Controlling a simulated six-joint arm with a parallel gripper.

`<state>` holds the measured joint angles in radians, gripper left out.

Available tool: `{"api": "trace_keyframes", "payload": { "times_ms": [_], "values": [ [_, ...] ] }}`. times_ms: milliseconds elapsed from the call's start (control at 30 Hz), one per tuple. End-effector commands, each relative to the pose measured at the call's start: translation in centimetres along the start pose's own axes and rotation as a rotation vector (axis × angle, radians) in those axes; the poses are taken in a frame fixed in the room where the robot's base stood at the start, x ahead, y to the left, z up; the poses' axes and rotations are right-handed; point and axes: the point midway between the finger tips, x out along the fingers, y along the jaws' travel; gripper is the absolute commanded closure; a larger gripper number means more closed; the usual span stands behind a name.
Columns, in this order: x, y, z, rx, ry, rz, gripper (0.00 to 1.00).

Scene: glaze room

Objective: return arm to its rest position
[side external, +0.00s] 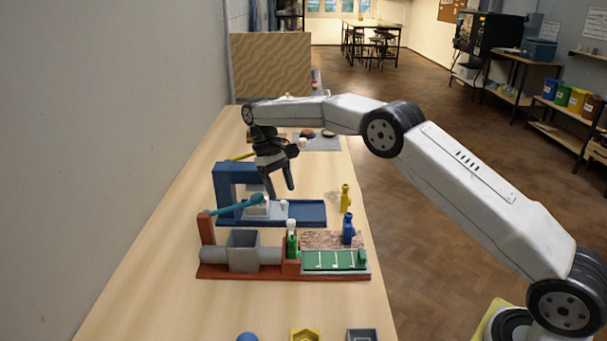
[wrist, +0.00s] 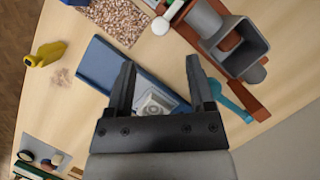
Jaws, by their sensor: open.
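My gripper (side external: 281,184) is open, with its fingers pointing down above the blue stand and tray (side external: 306,212) on the table. In the wrist view, my gripper (wrist: 160,82) has its two dark fingers apart with nothing held between them. Beyond and below the fingers lies a small white and grey square piece (wrist: 155,106) on the blue base. My arm reaches in from the right in the side view, bent at its joints and stretched out over the table.
A red-brown base (side external: 240,273) carries a grey box (side external: 243,251) and a green panel (side external: 334,260). A teal lever (side external: 232,205) reaches close to the gripper's left. Yellow (side external: 346,197) and blue (side external: 348,229) bottles stand to the right. A wall borders the table's left.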

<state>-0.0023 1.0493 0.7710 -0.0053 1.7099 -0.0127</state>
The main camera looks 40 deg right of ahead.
Motion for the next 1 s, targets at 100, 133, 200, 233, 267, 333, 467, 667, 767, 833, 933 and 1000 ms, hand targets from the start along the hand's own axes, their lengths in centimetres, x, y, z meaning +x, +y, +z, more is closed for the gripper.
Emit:
{"api": "trace_keyframes", "payload": {
  "times_ms": [100, 133, 200, 233, 267, 333, 467, 667, 767, 833, 933, 1000],
  "values": [
    [0.0, 0.0, 0.2, 0.0, 0.014, 0.0, 0.31],
    [0.0, 0.0, 0.3, 0.0, 0.019, 0.0, 0.31],
    [0.1, 0.0, 0.6, 0.001, 0.034, 0.0, 0.31],
    [0.1, 0.0, 0.7, 0.001, 0.042, 0.0, 0.31],
    [0.2, 0.0, 0.9, 0.001, 0.049, 0.0, 0.31],
    [0.3, 0.0, 1.3, 0.001, 0.071, 0.0, 0.31],
    [0.7, 0.0, 2.3, 0.002, 0.115, 0.0, 0.31],
    [1.6, -0.1, 4.2, 0.004, 0.182, 0.0, 0.31],
    [2.1, -0.1, 5.3, 0.005, 0.216, 0.0, 0.31],
    [2.5, -0.1, 6.1, 0.005, 0.24, 0.0, 0.31],
    [3.2, -0.1, 7.4, 0.006, 0.275, 0.0, 0.31],
    [3.7, -0.1, 8.3, 0.007, 0.298, 0.0, 0.31]
  ]
}}
